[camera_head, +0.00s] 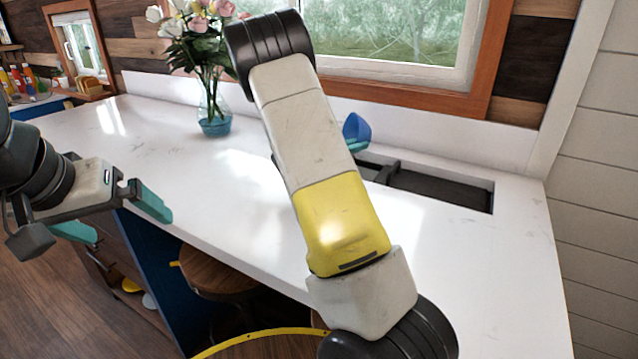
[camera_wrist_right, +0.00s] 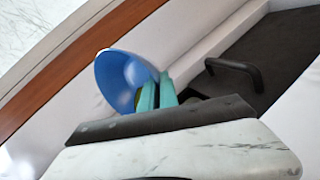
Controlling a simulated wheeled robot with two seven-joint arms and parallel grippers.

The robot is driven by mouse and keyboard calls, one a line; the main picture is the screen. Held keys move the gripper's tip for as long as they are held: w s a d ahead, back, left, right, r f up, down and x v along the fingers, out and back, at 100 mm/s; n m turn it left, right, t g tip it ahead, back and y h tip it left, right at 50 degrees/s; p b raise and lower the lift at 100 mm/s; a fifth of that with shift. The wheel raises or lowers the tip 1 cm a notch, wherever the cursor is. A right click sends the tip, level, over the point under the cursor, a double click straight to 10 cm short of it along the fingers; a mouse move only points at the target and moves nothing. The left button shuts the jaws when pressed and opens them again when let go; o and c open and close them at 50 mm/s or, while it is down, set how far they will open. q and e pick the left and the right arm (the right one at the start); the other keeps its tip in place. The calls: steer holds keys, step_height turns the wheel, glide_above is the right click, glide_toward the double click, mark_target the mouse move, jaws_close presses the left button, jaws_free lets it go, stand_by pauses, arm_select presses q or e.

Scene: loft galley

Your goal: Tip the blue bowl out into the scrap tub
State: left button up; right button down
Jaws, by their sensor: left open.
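The blue bowl (camera_head: 356,128) shows just behind my right arm, near the back of the white counter. It is tilted on its side. In the right wrist view the bowl (camera_wrist_right: 118,75) has its hollow partly visible, and its contents cannot be made out clearly. My right gripper (camera_wrist_right: 157,88) has its teal fingers close together on the bowl's rim. In the head view my right arm hides most of that gripper. My left gripper (camera_head: 112,218) is open and empty at the counter's left front edge. I cannot clearly identify the scrap tub.
A dark recess (camera_head: 440,188) with a black handle (camera_wrist_right: 236,72) lies in the counter beside the bowl. A glass vase of flowers (camera_head: 214,120) stands at the back left. Stools (camera_head: 215,268) are below the front edge. The counter's left middle is clear.

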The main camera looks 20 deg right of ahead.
mark_target(363, 127)
steer(key=shift+a+r+h, duration=0.4)
steer(key=shift+a+r, duration=0.1)
steer(key=shift+r, duration=0.1)
steer(key=shift+w+a+r+n+t+h, duration=0.15)
steer(key=shift+r+n+t+h, duration=0.15)
steer(key=shift+r, duration=0.2)
steer(key=shift+s+a+r+n+t+h, duration=0.1)
steer(key=shift+a+r+n+t+h, duration=0.15)
steer(key=shift+r, duration=0.2)
steer(key=shift+w+a+r+n+t+h, duration=0.15)
steer(key=shift+r+n+h, duration=0.15)
steer(key=shift+r, duration=0.2)
stand_by(0.5)
